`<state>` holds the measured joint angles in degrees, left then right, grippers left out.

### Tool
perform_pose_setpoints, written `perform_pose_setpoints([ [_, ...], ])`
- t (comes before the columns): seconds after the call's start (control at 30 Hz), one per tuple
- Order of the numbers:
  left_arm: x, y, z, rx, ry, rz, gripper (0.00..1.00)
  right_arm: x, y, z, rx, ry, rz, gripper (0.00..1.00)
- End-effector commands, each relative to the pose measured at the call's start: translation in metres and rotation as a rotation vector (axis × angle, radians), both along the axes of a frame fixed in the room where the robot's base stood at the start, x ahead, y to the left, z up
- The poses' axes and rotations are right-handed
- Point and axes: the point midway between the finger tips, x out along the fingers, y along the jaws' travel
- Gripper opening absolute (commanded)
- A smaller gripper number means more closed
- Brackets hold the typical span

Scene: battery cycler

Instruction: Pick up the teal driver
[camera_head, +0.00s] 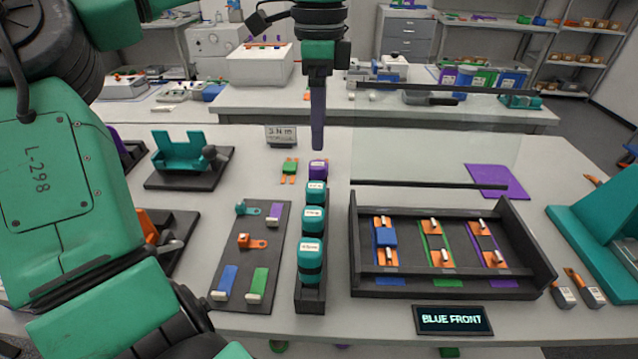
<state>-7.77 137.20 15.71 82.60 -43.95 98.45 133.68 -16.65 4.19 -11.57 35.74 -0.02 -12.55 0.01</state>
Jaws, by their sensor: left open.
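A black rack (312,300) stands upright-handled drivers in one row, front to back. Three have teal heads with white labels: the front teal driver (310,264), the middle teal driver (313,220) and the rear teal driver (316,193). A purple-headed driver (318,169) stands at the far end of the row. Which teal one is meant I cannot tell; the labels are too small to read. My left gripper (318,148) points down, with its tips appearing just above the purple head, seen edge-on. It is open and holds nothing visible. My right gripper is out of view.
A black tray (450,283) lies to the right, with a clear panel (440,135) above and a "BLUE FRONT" display (453,320) in front.

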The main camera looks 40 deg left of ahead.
Motion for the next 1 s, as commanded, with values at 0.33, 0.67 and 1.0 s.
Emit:
perform_pose_setpoints([
  [0.33,-0.001,0.0,-0.079,-0.005,0.002,-0.003,0.79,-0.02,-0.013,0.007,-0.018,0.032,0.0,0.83],
  [0.67,-0.003,0.004,-0.131,-0.005,0.002,-0.003,0.79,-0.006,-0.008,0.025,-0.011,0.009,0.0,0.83],
  [1.0,-0.003,0.004,-0.14,-0.002,-0.002,-0.001,0.48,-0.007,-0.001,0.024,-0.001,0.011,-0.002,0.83],
])
